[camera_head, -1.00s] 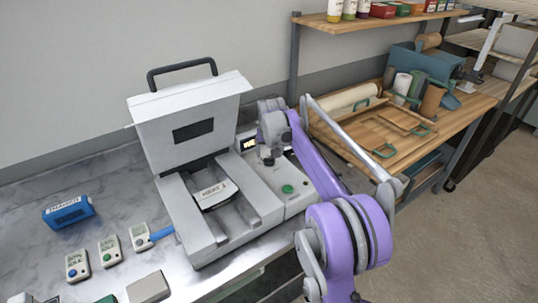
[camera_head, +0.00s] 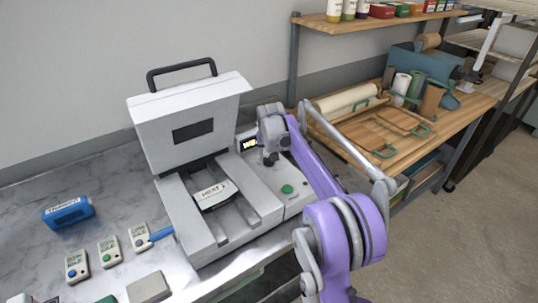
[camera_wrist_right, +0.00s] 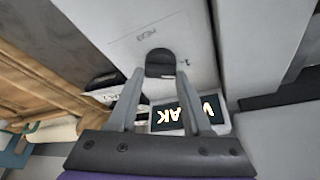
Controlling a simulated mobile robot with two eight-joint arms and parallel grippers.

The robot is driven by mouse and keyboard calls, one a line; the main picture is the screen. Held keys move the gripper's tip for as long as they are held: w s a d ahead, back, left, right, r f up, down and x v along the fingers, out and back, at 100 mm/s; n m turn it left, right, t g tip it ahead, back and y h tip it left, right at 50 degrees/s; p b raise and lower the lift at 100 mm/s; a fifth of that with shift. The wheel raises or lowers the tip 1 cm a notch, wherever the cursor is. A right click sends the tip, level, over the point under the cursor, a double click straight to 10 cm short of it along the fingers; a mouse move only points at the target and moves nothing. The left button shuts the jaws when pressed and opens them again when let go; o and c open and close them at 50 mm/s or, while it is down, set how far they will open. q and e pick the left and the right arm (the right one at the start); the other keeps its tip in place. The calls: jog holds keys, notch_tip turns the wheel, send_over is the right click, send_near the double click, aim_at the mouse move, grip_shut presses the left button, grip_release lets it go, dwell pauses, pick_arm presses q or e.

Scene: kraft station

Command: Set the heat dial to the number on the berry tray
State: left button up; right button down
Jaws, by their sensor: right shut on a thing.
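The heat sealer (camera_head: 205,245) stands on the counter with its lid (camera_head: 190,125) raised. Its black dial (camera_wrist_right: 160,60) is between the fingertips of my right gripper (camera_wrist_right: 160,74), which is shut on it. In the head view my right gripper (camera_head: 269,160) reaches down to the sealer's control side and hides the dial. The lit display (camera_wrist_right: 186,115) beside the dial shows letters, partly covered by a finger; "W" and "AK" are legible. My left gripper is not in view.
A green button (camera_head: 287,189) sits near my right gripper. A plate marked HEAT (camera_head: 213,194) lies in the sealer bed. A blue labelled box (camera_head: 68,212) stands at the left. A wooden bench (camera_head: 450,115) with rolls and frames is at the right.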

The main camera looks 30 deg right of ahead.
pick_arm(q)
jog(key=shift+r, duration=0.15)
pick_arm(e)
jog(key=shift+m, duration=0.4)
jog(key=m+h, duration=0.1)
jog(key=m, duration=0.1)
jog(key=shift+w+a+m+g+p, duration=0.1)
jog(key=shift+a+m+g+p, duration=0.05)
jog(key=shift+m+g+p, duration=0.2)
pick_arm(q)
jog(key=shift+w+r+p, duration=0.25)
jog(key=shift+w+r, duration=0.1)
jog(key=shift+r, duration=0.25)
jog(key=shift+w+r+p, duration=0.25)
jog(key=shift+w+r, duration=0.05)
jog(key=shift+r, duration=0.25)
pick_arm(e)
jog(key=shift+m+g+h, duration=0.5)
jog(key=shift+m+g, duration=0.15)
jog(key=shift+m, duration=1.4)
jog(key=shift+c, duration=1.7)
grip_release()
jog(key=shift+r, duration=0.1)
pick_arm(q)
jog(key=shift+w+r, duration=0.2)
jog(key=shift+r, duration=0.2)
pick_arm(e)
jog(key=v, duration=1)
jog(key=shift+a+r, duration=0.2)
jog(key=shift+r, duration=0.1)
